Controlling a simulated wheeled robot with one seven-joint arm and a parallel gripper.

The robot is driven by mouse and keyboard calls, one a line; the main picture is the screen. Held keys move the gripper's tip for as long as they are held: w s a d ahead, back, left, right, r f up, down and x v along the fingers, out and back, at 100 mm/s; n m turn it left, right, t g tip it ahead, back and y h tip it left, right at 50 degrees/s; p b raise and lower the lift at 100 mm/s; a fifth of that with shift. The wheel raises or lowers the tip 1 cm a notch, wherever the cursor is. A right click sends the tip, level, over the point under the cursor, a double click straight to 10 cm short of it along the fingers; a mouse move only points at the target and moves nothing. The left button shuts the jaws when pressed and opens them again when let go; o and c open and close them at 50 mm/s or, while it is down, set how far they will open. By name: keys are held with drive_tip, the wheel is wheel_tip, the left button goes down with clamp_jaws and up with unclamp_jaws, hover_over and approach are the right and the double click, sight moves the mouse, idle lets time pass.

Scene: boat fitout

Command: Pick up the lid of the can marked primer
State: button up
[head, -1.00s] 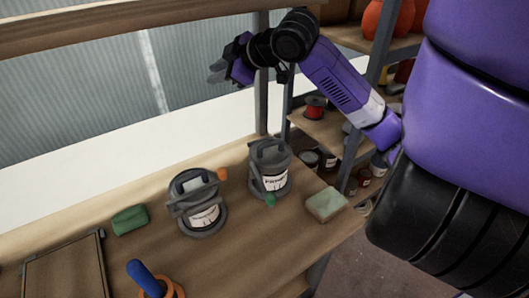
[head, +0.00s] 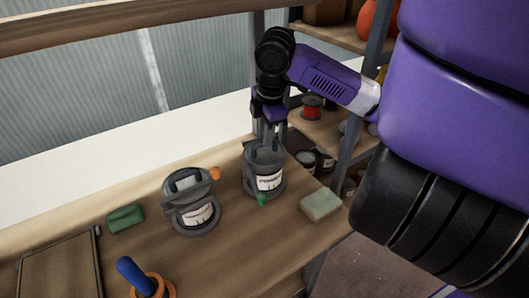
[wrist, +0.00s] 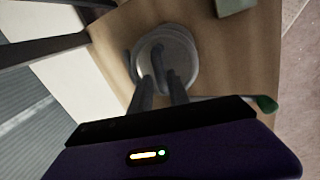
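Two grey cans with white labels stand on the wooden bench. The right can (head: 264,178) has a label that seems to read primer, though the print is small. Its round grey lid (wrist: 178,42) is on top and has a raised handle, partly hidden by my fingers. The left can (head: 193,208) has a label I cannot read clearly. My gripper (head: 269,137) points down just above the right can's lid. In the wrist view, its two fingers (wrist: 160,82) are apart, near the handle. I cannot tell whether they touch it.
A green-ended tool (head: 262,200) is beside the right can, and an orange-ended one (head: 215,173) beside the left. A pale green sponge (head: 321,204) lies at the right edge, and a green block (head: 126,217) at left. Shelves (head: 325,125) stand behind on the right.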

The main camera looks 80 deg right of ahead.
sight(265, 149)
drive_tip(key=x, duration=0.4)
drive_tip(key=shift+w+a+f, duration=0.1)
drive_tip(key=shift+w, duration=0.05)
drive_tip(key=shift+c, duration=0.4)
clamp_jaws()
